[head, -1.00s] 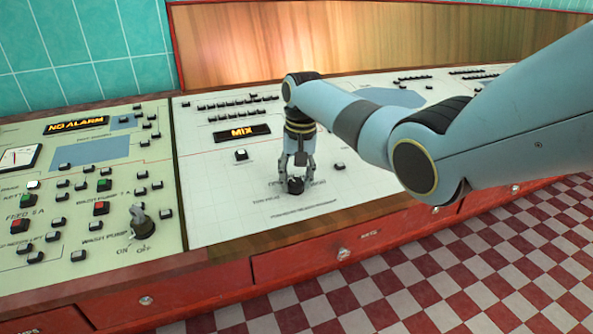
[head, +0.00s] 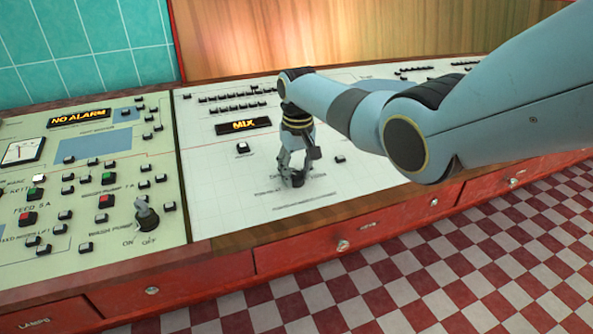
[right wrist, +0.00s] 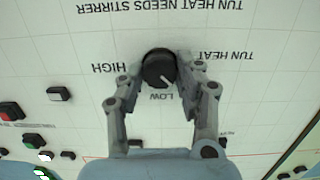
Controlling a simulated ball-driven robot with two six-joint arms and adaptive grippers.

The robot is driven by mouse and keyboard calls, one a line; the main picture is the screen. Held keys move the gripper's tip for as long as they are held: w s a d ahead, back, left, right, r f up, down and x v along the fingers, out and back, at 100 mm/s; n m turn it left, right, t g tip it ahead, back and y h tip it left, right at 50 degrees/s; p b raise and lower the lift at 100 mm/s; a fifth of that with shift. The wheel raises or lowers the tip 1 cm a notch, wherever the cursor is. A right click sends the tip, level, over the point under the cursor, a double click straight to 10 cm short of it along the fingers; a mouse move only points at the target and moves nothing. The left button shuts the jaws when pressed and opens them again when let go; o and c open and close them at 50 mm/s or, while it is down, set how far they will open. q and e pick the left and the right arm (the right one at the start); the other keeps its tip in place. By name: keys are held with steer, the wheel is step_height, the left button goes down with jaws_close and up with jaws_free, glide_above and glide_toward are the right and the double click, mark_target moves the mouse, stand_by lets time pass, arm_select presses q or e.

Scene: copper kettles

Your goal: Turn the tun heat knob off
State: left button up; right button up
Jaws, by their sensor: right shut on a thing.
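The tun heat knob (right wrist: 158,68) is round and black with a white pointer line. In the right wrist view the line points down and to the right, near the word LOW and away from HIGH at left. My right gripper (right wrist: 156,78) is shut on the knob, one finger on each side. In the head view the right gripper (head: 296,176) points down at the white panel (head: 225,185), below the lit MIX sign. Its fingers mostly hide the knob there. My left gripper is not in view.
Small black buttons (head: 242,148) stand on the panel around the gripper. A left panel holds another knob (head: 147,215), marked ON and OFF, and several coloured buttons. Red drawers (head: 330,245) run below the console's front edge. The checkered floor in front is clear.

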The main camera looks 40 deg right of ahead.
mark_target(297, 176)
steer(key=o, duration=1.1)
steer(key=shift+o, duration=0.2)
step_height(297, 176, up, 12)
steer(key=shift+s, duration=0.3)
steer(key=shift+a+f, duration=0.1)
